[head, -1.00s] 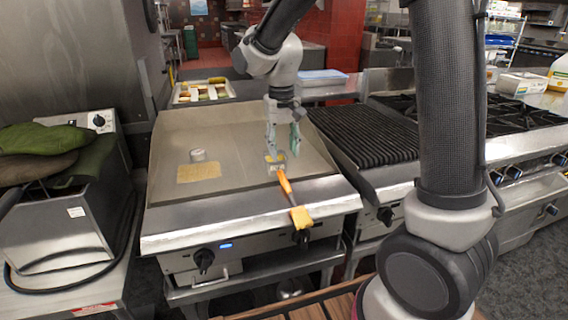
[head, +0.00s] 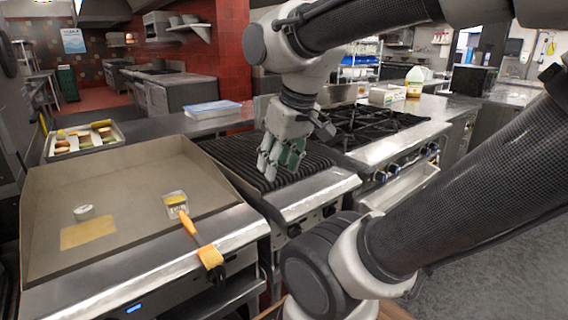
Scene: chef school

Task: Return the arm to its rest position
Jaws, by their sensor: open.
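My gripper (head: 280,170) hangs from my arm above the ribbed grill (head: 236,152), pointing down. Nothing shows between its fingers, which are seen partly from the side. My arm reaches in from the right of the head view and bends over the grill and stove. A brush or spatula with an orange handle (head: 188,222) lies on the flat griddle (head: 130,172), its handle end sticking out over the front edge. My gripper is to the right of it and apart from it.
A small round metal piece (head: 84,212) and a yellowish square (head: 88,232) lie on the griddle. A tray of food (head: 84,138) stands behind it. A gas stove (head: 370,128) is right of the grill, with a jug (head: 414,82) behind. Open floor (head: 500,245) lies at right.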

